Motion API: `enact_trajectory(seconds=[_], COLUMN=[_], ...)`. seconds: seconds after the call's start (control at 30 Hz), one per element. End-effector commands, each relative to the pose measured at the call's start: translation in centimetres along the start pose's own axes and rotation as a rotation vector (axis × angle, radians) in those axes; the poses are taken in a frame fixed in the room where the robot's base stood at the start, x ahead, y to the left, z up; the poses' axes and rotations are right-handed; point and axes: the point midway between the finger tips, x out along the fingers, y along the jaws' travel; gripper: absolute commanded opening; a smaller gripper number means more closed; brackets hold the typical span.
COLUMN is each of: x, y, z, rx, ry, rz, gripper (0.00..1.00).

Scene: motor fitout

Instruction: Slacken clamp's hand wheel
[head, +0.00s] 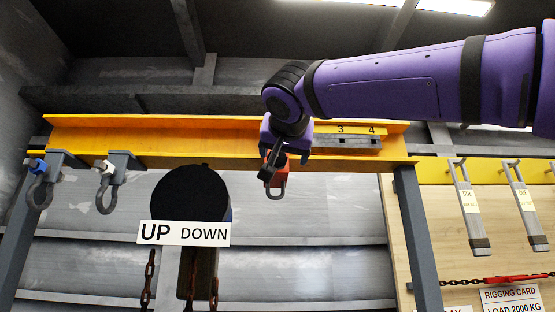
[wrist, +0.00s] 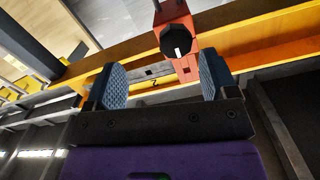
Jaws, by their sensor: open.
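The red clamp (wrist: 186,66) sits on the yellow beam (wrist: 240,38). Its black, many-sided hand wheel (wrist: 180,41) faces the wrist camera and bears a short white mark. My gripper (wrist: 163,68) is open, with its two blue ribbed pads apart and nothing between them. In the wrist view the wheel lies ahead of the pads, nearer the right one, and no contact shows. In the head view my gripper (head: 286,150) covers much of the red clamp (head: 282,177), whose grey shackle hangs below.
Two grey clamps with shackles, one with a blue knob (head: 38,165) and one with a white knob (head: 104,166), hang at the beam's left. A grey numbered strip (head: 347,141) lies along the beam. An UP/DOWN sign (head: 184,233) and chains hang below. Grey straps (head: 468,210) hang right.

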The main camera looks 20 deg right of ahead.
Motion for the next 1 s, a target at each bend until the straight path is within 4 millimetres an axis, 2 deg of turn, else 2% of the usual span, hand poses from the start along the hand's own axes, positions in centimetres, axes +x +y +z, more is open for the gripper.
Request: enact_trajectory(seconds=[0.03,0.1,0.27,0.7,1.0], x=[-0.2,-0.3,0.4,7.6,10.1], y=[-0.7,-1.2,-1.5,-1.6,-1.6], z=[-1.2,-2.2,-3.0,-3.4,-3.6], rx=[0.025,0.051,0.069,0.066,0.066], ry=[0.029,0.056,0.073,0.071,0.072], rz=[-0.009,-0.014,-0.018,-0.017,-0.017], gripper=[0.79,0.79,0.79,0.79,0.79])
